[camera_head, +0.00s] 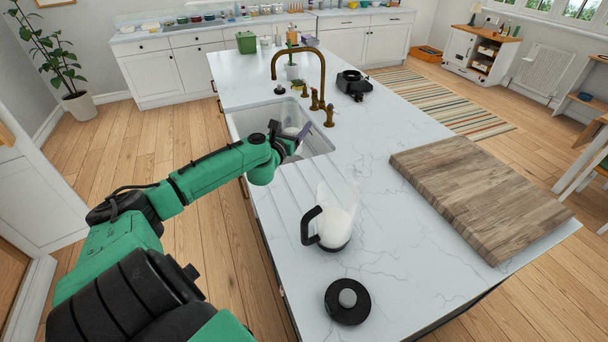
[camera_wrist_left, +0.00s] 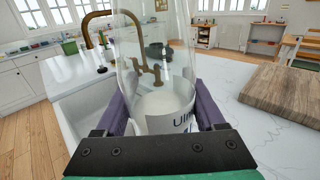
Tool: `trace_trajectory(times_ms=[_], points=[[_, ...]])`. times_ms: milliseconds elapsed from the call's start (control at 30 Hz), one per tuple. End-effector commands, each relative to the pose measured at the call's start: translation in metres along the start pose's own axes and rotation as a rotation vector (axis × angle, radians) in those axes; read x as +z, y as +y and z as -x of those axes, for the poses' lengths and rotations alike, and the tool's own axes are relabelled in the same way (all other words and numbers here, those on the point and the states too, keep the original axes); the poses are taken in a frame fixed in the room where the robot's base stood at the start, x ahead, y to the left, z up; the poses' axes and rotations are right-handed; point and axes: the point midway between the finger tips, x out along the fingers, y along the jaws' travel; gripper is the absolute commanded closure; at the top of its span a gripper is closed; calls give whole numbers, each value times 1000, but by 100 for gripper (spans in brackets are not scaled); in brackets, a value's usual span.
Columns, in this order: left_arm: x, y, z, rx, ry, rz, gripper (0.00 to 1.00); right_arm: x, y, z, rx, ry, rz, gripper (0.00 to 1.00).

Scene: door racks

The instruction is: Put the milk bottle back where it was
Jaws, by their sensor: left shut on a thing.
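The milk bottle (camera_wrist_left: 160,104) is clear glass with white milk in its lower part and dark lettering on its side. It stands between the purple fingers of my left gripper in the left wrist view, and the fingers are shut on it. In the head view my left gripper (camera_head: 291,140) is over the near end of the sink (camera_head: 240,124). The bottle is small and partly hidden by the gripper there. Its base is hidden in the wrist view. My right gripper is not in view.
A wooden board (camera_head: 480,190) lies at right. A brass tap (camera_head: 323,75) rises behind the sink. The counter between jug and board is clear.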

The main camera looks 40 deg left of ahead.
Motion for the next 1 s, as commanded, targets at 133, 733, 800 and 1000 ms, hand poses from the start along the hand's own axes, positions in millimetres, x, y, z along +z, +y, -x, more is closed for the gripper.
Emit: trace_trajectory(times_ms=[133, 733, 800, 1000], points=[[-51, -1, 1, 1, 6, 9, 100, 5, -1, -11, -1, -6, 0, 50], [-190, 1, 1, 1, 2, 2, 100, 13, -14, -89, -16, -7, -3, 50], [-191, 1, 1, 0, 1, 2, 100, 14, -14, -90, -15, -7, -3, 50], [-188, 1, 1, 0, 1, 1, 100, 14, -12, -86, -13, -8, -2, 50]])
